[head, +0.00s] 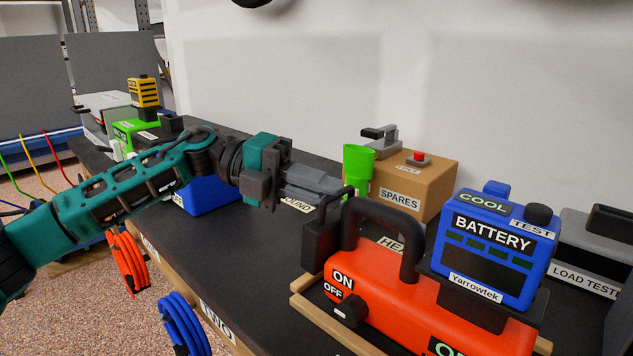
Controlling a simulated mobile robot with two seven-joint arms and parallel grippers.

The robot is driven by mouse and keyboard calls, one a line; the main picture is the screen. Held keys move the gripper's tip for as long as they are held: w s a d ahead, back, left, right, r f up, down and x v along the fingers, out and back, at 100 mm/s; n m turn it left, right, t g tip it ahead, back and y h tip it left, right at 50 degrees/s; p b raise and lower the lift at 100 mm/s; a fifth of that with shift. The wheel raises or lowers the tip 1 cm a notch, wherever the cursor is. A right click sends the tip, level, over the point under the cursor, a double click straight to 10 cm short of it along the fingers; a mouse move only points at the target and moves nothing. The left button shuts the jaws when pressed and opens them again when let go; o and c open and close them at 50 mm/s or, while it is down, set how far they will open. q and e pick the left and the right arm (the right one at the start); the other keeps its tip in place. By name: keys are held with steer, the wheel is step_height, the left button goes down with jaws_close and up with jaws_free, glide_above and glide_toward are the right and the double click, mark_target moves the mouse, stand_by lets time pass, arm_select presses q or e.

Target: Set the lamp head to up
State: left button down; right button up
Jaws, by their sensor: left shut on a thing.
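The lamp head appears to be the bright green, cup-shaped piece (357,163) beyond the red unit, with its wide end upward and its narrow end low. My left gripper (340,190) reaches in from the left, with its grey fingers at the lower part of the green piece. It is shut on this piece, though the exact contact is partly hidden by the fingers and a dark bracket. A dark block (321,240) stands just below the fingertips, beside the red unit. My right gripper is not in view.
A red unit (372,282) with a black handle and ON/OFF switch stands in front. A blue BATTERY tester (490,250) sits at its right. A cardboard-coloured SPARES box (430,180) stands behind. The dark bench top (245,255) is clear at the front left.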

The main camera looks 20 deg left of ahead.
arm_select(q)
steer(key=c, duration=1.2)
jaws_free()
steer(key=shift+r, duration=0.1)
steer(key=shift+a, duration=0.1)
steer(key=a+r+p, duration=0.1)
steer(key=a+r, duration=0.1)
steer(key=a, duration=1)
steer(key=shift+a+p, duration=0.25)
steer(key=shift+p, duration=0.15)
steer(key=shift+s, duration=0.1)
